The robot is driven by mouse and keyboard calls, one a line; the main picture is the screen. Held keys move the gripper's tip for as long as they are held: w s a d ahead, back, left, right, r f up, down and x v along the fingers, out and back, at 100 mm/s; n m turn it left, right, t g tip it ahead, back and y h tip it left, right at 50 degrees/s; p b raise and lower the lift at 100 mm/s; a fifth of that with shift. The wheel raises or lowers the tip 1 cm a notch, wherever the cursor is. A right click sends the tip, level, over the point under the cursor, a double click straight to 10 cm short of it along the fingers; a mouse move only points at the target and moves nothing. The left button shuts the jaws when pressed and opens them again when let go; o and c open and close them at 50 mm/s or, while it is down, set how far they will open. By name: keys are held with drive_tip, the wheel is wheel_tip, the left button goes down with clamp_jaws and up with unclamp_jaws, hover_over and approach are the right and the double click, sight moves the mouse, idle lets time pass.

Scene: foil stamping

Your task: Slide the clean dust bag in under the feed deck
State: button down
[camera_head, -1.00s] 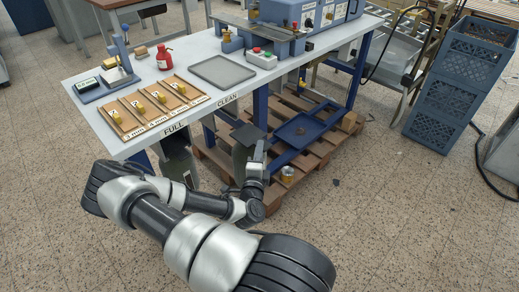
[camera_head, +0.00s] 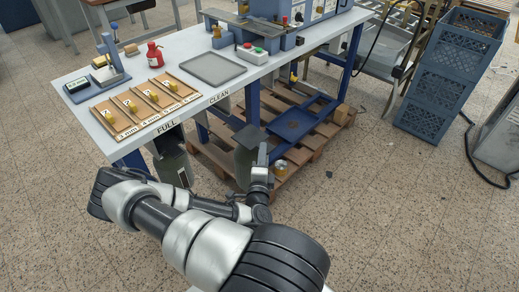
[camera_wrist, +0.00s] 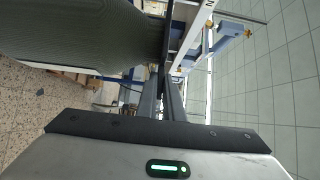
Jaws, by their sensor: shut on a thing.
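The clean dust bag (camera_head: 245,167), grey-green with a dark flat top plate, is upright in front of the workbench, below and right of the CLEAN label. My gripper (camera_head: 262,156) is shut on it at its right side. In the wrist view the bag (camera_wrist: 85,35) fills the upper left, and my gripper's fingers (camera_wrist: 168,95) are close together at its edge. The space beneath that deck is hard to make out.
A second dark bag (camera_head: 173,165) hangs under the FULL label. Blue crates (camera_head: 450,75) stand right. Floor in front is clear.

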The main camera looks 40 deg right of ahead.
drive_tip(key=s+p, duration=0.3)
drive_tip(key=s, duration=0.8)
drive_tip(key=shift+d, duration=0.15)
idle(1.2)
